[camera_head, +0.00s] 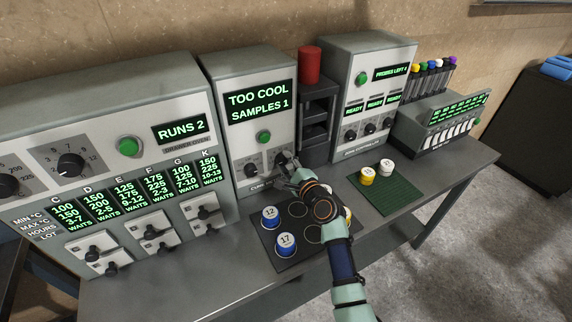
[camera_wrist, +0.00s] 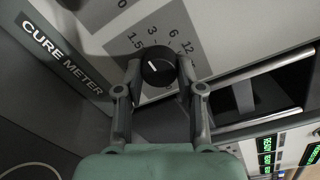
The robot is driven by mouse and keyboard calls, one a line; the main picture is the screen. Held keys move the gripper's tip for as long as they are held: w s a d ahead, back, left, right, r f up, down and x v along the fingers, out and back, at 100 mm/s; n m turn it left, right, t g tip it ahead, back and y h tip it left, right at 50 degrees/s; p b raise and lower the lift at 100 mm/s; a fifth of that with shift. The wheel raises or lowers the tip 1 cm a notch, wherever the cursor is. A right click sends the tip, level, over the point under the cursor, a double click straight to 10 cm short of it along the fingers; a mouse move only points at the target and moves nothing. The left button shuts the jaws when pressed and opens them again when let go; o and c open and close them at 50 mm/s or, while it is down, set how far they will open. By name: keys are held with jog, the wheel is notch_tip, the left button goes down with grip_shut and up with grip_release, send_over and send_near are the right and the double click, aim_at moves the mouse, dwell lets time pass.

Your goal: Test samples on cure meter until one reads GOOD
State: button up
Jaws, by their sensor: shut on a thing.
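The cure meter (camera_head: 264,68) stands in the middle of the bench, its screen (camera_head: 259,102) reading TOO COOL, SAMPLES 1. Below are a green button (camera_head: 264,137) and two black knobs. My gripper (camera_head: 285,165) is at the right-hand knob; in the wrist view its fingers are shut on this knob (camera_wrist: 158,66), which sits on a scale including 1.5, 3, 6 and 12. The knob has a short white mark; its exact setting is unclear. Blue samples 12 (camera_head: 270,217) and 17 (camera_head: 286,245) stand on a dark ringed mat (camera_head: 262,246). My arm partly hides a yellow-white sample there.
A drawer oven (camera_head: 100,130) reads RUNS 2 at left. A dark rack with a red cylinder (camera_head: 309,65) stands right of the meter. Beyond, another machine (camera_head: 345,60) reads PROBES LEFT 4. Yellow (camera_head: 367,177) and white (camera_head: 387,167) samples stand on a green mat (camera_head: 392,196).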

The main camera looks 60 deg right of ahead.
jog(key=shift+n+b, duration=0.35)
jog(key=shift+n, duration=1.15)
jog(key=shift+r, duration=0.1)
jog(key=o, duration=1.1)
jog(key=shift+o, duration=0.2)
jog(key=v, duration=1.2)
jog(key=shift+a, duration=0.1)
jog(key=shift+c, duration=0.2)
